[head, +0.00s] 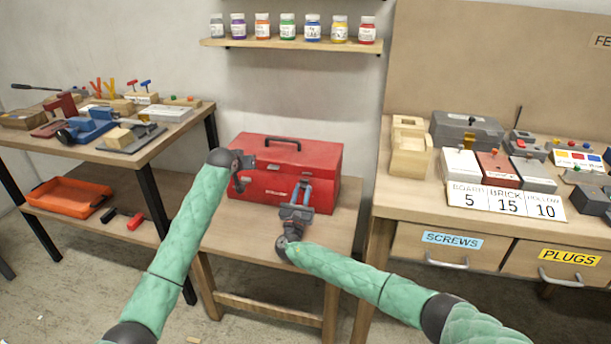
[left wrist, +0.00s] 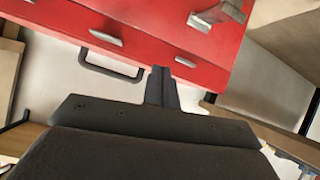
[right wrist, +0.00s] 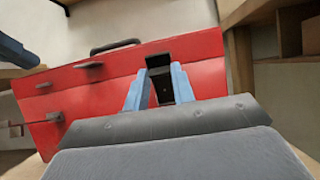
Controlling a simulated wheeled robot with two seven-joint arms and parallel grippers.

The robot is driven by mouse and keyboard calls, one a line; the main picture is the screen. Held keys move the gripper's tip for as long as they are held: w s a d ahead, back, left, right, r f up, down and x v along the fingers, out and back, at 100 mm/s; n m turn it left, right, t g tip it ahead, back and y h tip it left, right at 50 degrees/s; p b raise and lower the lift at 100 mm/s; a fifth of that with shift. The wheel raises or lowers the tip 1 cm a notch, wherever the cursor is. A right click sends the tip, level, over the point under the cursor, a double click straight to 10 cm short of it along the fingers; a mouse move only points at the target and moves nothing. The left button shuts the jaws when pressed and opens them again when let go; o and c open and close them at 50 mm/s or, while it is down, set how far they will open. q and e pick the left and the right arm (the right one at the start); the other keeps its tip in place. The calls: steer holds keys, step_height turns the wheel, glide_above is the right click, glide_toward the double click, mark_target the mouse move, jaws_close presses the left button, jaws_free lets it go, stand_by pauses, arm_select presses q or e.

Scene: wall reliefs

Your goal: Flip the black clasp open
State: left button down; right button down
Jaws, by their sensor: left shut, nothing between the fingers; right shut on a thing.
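The red toolbox (head: 262,182) stands lid down on a low wooden bench. It also shows in the left wrist view (left wrist: 150,20) and the right wrist view (right wrist: 110,95). My right gripper (head: 301,190) is at its front right, with its blue fingers around the black clasp (right wrist: 161,80) and shut on it. The fingers hide most of the clasp in the head view. My left gripper (head: 245,160) is at the box's upper left front. Its dark fingers (left wrist: 161,85) are together and empty.
A black carrying handle (head: 283,140) is on the lid. Other latches (right wrist: 88,65) are on the front. A wooden table (head: 150,146) with tools is at left, above an orange tray (head: 68,196). A workbench with drawers (head: 450,250) is at right.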

arm_select(q)
steer(key=s+d+r+m+g, duration=0.15)
steer(key=d+g, duration=0.25)
steer(key=d, duration=0.7)
steer(key=g+y, duration=0.3)
steer(key=g, duration=0.1)
glide_toward(306, 174)
steer(key=shift+m+h, duration=0.3)
steer(key=shift+m, duration=0.15)
steer(key=x, duration=0.2)
steer(key=s+x, duration=0.1)
steer(key=x, duration=0.5)
steer(key=shift+s+a+f, duration=0.3)
steer(key=shift+s, duration=0.1)
arm_select(e)
steer(key=shift+f, duration=0.1)
